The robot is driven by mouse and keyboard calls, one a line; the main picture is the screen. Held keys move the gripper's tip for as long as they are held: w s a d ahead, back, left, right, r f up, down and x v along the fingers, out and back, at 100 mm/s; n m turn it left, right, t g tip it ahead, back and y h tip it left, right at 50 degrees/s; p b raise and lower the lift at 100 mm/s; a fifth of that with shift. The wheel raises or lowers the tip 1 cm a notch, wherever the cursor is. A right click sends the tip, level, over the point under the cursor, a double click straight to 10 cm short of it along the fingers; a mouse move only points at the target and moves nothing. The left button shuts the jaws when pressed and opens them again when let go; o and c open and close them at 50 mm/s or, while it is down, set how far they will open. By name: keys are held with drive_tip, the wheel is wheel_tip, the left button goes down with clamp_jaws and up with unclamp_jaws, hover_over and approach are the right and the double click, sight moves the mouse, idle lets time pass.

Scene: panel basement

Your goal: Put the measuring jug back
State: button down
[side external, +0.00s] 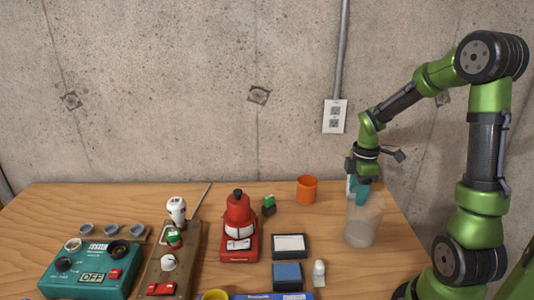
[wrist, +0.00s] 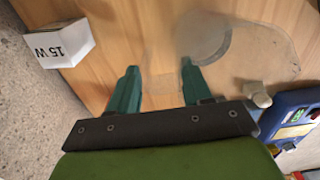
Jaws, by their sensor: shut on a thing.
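The measuring jug (side external: 362,224) is clear and see-through, upright at the right end of the wooden table. In the wrist view its faint round outline (wrist: 205,42) shows beyond my fingertips. My gripper (side external: 361,194) points down at the jug's upper rim. Its two teal fingers (wrist: 160,78) are shut on the jug at its near side, with a faint clear part between them. I cannot tell whether the jug's base touches the table.
An orange cup (side external: 307,189) stands left of the jug. A small white bottle (side external: 319,273) and dark boxes (side external: 289,247) are in front-left. A white "15 W" box (wrist: 59,43) lies near the wall. A red device (side external: 239,230) and teal tester (side external: 92,270) fill the left.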

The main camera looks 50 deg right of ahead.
drive_tip(key=shift+c, duration=2.4)
unclamp_jaws()
drive_tip(key=shift+r, duration=0.1)
wheel_tip(320, 180, up, 12)
drive_tip(key=s+a+r+m+t, duration=0.1)
drive_tip(key=a+m+t, duration=0.1)
drive_tip(key=a+m, duration=0.2)
drive_tip(key=s+a+r+m+t+y, duration=0.1)
drive_tip(key=a+m, duration=0.3)
drive_tip(key=a, duration=0.6)
drive_tip(key=s+a+r+m+t, duration=0.1)
drive_tip(key=s+a+m+t, duration=0.1)
drive_tip(key=a+m+t, duration=0.2)
drive_tip(key=a+m, duration=0.1)
drive_tip(key=a, duration=0.2)
drive_tip(key=shift+s+a+r+y, duration=0.15)
drive_tip(key=shift+s+r+y, duration=0.1)
drive_tip(key=shift+r+y, duration=0.15)
drive_tip(key=shift+o, duration=0.4)
